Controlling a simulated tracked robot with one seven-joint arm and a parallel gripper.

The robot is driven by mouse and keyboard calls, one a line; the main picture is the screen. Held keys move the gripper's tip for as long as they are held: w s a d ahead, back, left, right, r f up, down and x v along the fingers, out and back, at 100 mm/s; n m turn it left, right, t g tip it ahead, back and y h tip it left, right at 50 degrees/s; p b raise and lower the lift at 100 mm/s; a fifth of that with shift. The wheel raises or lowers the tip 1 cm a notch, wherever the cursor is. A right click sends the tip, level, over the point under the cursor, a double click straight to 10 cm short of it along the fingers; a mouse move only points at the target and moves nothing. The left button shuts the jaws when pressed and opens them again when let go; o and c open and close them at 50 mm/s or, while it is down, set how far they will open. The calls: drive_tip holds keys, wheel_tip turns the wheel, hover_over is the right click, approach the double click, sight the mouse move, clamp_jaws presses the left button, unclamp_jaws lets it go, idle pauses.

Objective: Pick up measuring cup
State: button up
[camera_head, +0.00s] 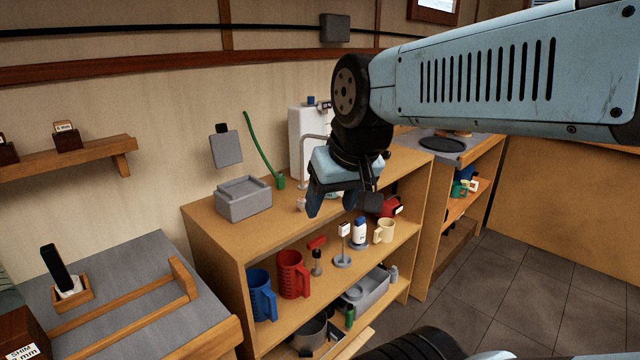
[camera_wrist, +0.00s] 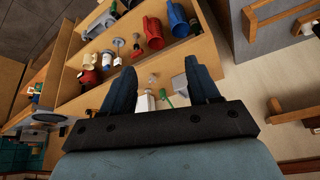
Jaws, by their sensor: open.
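Several cups stand on the shelf below the counter top, and I cannot tell for sure which is the measuring cup. A blue handled cup (camera_head: 261,293) and a red handled cup (camera_head: 292,274) stand side by side at the left. A cream cup (camera_head: 385,231) stands further right. The wrist view shows the blue cup (camera_wrist: 178,19), red cup (camera_wrist: 152,31) and cream cup (camera_wrist: 89,60), turned over. My gripper (camera_head: 340,206) is open and empty in front of the shelf unit, apart from all the cups; its fingers also show in the wrist view (camera_wrist: 160,68).
A grey open box (camera_head: 243,200) and a white dispenser (camera_head: 303,135) stand on the counter top. A bottle (camera_head: 359,232) and small stands share the cups' shelf. A grey bin (camera_head: 367,292) is on the shelf below. The tiled floor (camera_head: 470,300) at right is clear.

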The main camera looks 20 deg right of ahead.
drive_tip(key=o, duration=0.7)
drive_tip(key=w+a+f+m+g+y, duration=0.2)
drive_tip(key=w+f+m+g+y, duration=0.1)
drive_tip(key=w+f+m+y, duration=0.1)
drive_tip(key=shift+a+f+m+y, duration=0.25)
drive_tip(key=shift+f+m+y, duration=0.2)
drive_tip(key=shift+m, duration=0.75)
drive_tip(key=w+d+f+m+t+y, duration=0.4)
drive_tip(key=w+d+m+t+y, duration=0.35)
drive_tip(key=w+d+m, duration=0.7)
drive_tip(key=w+d+f+m+t+h, duration=0.2)
drive_tip(key=d+f+m+t+h, duration=0.15)
drive_tip(key=d+m, duration=0.2)
drive_tip(key=w+d+f+m+t+h, duration=0.25)
drive_tip(key=d+m+t, duration=0.2)
drive_tip(key=d, duration=0.25)
hover_over(337, 199)
drive_tip(key=shift+w+d+r+m+g, duration=0.15)
drive_tip(key=shift+w+m+g, duration=0.1)
drive_tip(key=shift+m+g, duration=0.1)
